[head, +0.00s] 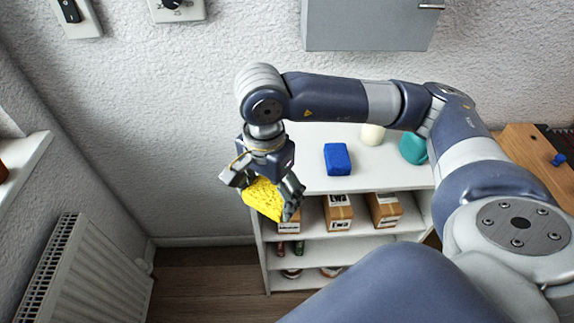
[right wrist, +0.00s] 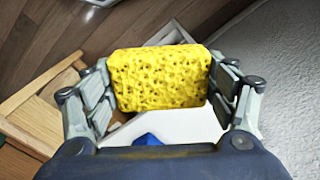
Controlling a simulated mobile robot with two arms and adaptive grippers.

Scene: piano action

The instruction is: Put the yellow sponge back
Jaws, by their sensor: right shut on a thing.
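The yellow sponge (head: 263,198) is held between the fingers of my right gripper (head: 264,190). In the head view it hangs in the air at the left end of the white shelf unit (head: 310,170). In the right wrist view the sponge (right wrist: 160,78) fills the space between both fingers of the gripper (right wrist: 160,90), which press on its two sides. A blue sponge-like block (head: 338,159) lies on the shelf's top, to the right of the gripper. My left gripper is not in view.
A teal cup (head: 413,148) and a cream cylinder (head: 372,134) stand on the shelf top. Cardboard boxes (head: 338,212) sit on the shelf below. A grey wall cabinet (head: 370,25) hangs above. A radiator (head: 75,275) is at the left. A wooden surface (head: 528,150) is at the right.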

